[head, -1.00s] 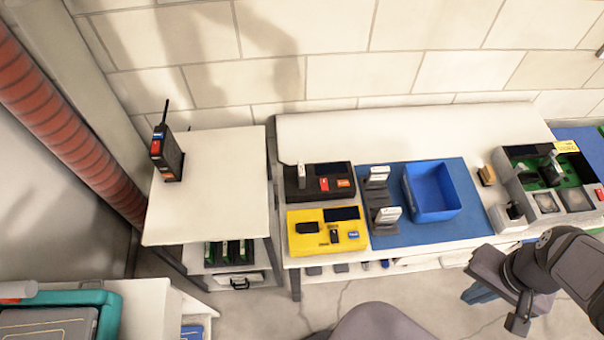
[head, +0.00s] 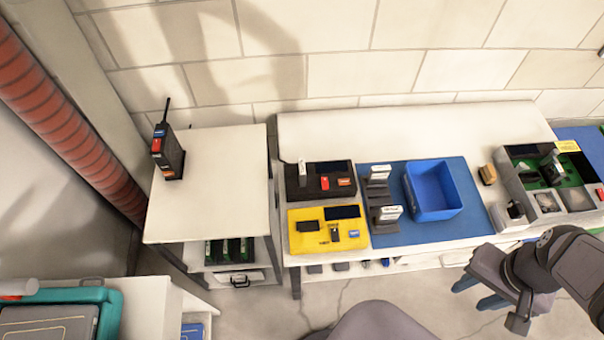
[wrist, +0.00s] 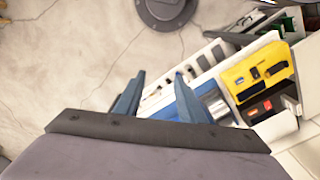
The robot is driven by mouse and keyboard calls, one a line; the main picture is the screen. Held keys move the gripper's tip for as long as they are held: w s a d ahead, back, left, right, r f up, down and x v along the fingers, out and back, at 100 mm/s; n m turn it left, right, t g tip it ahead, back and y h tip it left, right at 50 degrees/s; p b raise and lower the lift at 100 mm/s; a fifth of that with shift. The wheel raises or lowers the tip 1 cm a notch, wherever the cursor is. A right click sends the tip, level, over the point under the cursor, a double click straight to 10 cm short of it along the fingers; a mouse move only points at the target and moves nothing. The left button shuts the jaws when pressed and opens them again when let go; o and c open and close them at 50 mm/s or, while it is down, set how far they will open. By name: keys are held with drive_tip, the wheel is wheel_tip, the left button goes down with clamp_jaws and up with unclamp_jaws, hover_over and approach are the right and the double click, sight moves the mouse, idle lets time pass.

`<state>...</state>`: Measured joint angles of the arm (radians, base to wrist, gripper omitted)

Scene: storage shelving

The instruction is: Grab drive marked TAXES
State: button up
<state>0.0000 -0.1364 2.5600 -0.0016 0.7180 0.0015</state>
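Two white-labelled drives stand on dark holders on the blue mat: an upper one (head: 380,173) and a lower one (head: 389,213). Another light drive (head: 302,172) stands upright in a black device. The print is too small to read, so I cannot tell which is marked TAXES. My gripper (head: 479,293) is low at the front right, off the bench's front edge and apart from the drives. In the wrist view, its two blue fingers (wrist: 158,98) are spread with nothing between them.
A blue bin (head: 433,190) stands right of the drives. A yellow device (head: 327,231) is left of the mat and shows in the wrist view (wrist: 258,74). A grey-green unit (head: 548,180) stands at the right. The bench's back strip is clear.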

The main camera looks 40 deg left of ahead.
sight(301, 178)
drive_tip(key=w+a+f+n+t+y+b, duration=0.1)
drive_tip(key=w+a+f+n+t+b, duration=0.2)
drive_tip(key=a, duration=0.5)
drive_tip(key=w+a+f+t+y+b, duration=0.1)
drive_tip(key=w+a+f+y+b, duration=0.15)
drive_tip(key=w+a+f, duration=0.45)
drive_tip(key=w+a+f+n+t+b, duration=0.2)
drive_tip(key=a+b, duration=0.1)
drive_tip(key=a, duration=0.7)
drive_tip(key=s+a+f+n+t+y+b, duration=0.1)
drive_tip(key=s+a+y+b, duration=0.1)
drive_tip(key=a, duration=0.4)
drive_tip(key=s+a+f+n+t+y+b, duration=0.1)
drive_tip(key=s+a+f+y+b, duration=0.1)
drive_tip(key=a, duration=0.5)
drive_tip(key=s+a+f+n+t+y+b, duration=0.1)
drive_tip(key=s+a+f+n+y+b, duration=0.1)
drive_tip(key=a, duration=0.5)
drive_tip(key=shift+s+a, duration=0.25)
drive_tip(key=shift+s, duration=0.6)
drive_tip(key=shift+s+a+r+t, duration=0.15)
drive_tip(key=shift+a+r+t, duration=0.05)
drive_tip(key=shift+a+t, duration=0.2)
